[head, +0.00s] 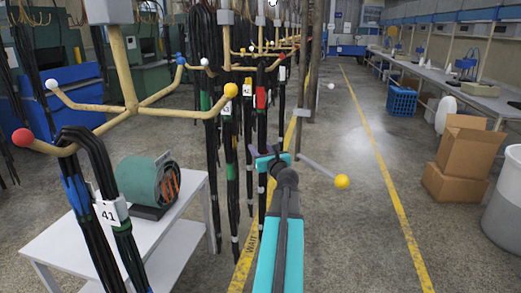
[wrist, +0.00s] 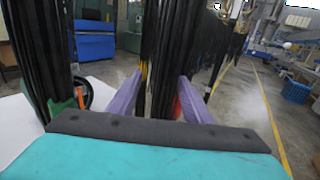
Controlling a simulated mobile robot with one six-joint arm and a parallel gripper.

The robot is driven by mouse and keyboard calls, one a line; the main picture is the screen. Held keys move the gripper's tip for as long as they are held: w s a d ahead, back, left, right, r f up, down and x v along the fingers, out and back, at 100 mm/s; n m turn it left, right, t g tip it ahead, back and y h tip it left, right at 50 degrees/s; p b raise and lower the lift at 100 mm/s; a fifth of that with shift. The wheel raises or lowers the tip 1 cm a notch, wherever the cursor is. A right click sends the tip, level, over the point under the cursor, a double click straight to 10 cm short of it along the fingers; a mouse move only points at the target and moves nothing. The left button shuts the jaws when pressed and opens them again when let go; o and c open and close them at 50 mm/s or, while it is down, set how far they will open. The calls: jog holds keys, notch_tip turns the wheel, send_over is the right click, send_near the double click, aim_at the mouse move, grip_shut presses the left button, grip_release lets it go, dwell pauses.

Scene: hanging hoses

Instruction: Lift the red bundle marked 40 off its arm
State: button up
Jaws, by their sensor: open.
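A dark hose bundle with a red band (head: 261,98) hangs from the tan rack in the middle of the head view. Small white tags show around it, but I cannot read a 40 on any. My gripper (head: 270,160) is at the lower part of these bundles in the head view. In the wrist view my gripper (wrist: 160,82) is open, its purple fingers on either side of black hoses (wrist: 162,50). A red patch (wrist: 179,106) shows beside the right finger. I cannot tell whether the fingers touch the hoses. The hoses' upper ends are out of the wrist view.
A bundle tagged 41 (head: 108,212) hangs at the front left, near a white table (head: 75,240) with a green roll (head: 147,180). Rack arms end in coloured balls, one yellow (head: 231,90).

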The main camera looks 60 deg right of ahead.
jog(key=shift+b+v, duration=0.9)
jog(key=shift+v, duration=2.65)
jog(key=shift+d+r, duration=0.1)
jog(key=shift+d, duration=0.1)
jog(key=shift+p+x, duration=1)
jog(key=shift+x, duration=2.65)
jog(key=shift+w, duration=0.1)
